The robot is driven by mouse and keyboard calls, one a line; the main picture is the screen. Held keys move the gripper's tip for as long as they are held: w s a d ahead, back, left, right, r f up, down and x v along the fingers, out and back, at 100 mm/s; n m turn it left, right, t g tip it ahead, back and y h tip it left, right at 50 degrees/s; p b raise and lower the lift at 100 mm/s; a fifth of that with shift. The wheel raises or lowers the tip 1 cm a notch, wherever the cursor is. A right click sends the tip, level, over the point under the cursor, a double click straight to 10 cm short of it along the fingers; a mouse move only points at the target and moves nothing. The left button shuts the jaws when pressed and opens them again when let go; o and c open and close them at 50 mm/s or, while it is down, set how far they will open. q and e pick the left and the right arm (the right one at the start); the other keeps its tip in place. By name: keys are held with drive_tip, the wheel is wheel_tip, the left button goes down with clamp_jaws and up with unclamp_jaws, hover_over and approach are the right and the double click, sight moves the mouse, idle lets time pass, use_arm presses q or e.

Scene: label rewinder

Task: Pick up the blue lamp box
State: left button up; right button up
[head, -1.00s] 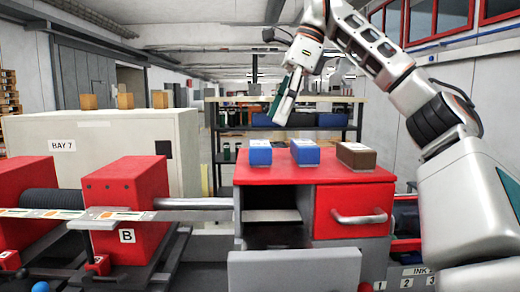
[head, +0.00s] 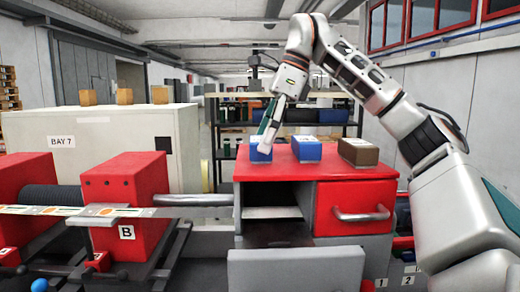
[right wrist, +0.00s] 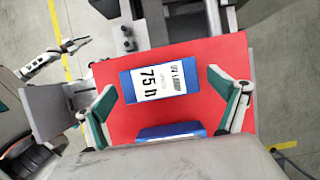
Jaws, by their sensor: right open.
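Two blue boxes with white labels stand on top of the red cabinet (head: 240,177). In the head view, my right gripper (head: 265,145) points down at the left blue box (head: 261,154); the other blue box (head: 306,151) stands to its right. A second blue box (right wrist: 170,129) is partly hidden by the grey gripper body. My left gripper (right wrist: 78,44) shows small at the left; its opening is unclear.
A brown box (head: 358,153) stands to the right of the blue boxes on the cabinet. The red drawer (head: 353,208) with a metal handle is shut. Red machine blocks and a label strip (head: 80,211) are at the left. Shelves stand behind.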

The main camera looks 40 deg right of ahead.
drive_tip(key=c, duration=1.4)
use_arm(q)
drive_tip(key=shift+w+r, duration=0.15)
drive_tip(key=shift+w, duration=0.05)
use_arm(e)
drive_tip(key=shift+c, duration=0.2)
use_arm(q)
drive_tip(key=shift+s, duration=0.1)
use_arm(e)
drive_tip(key=shift+r, duration=0.1)
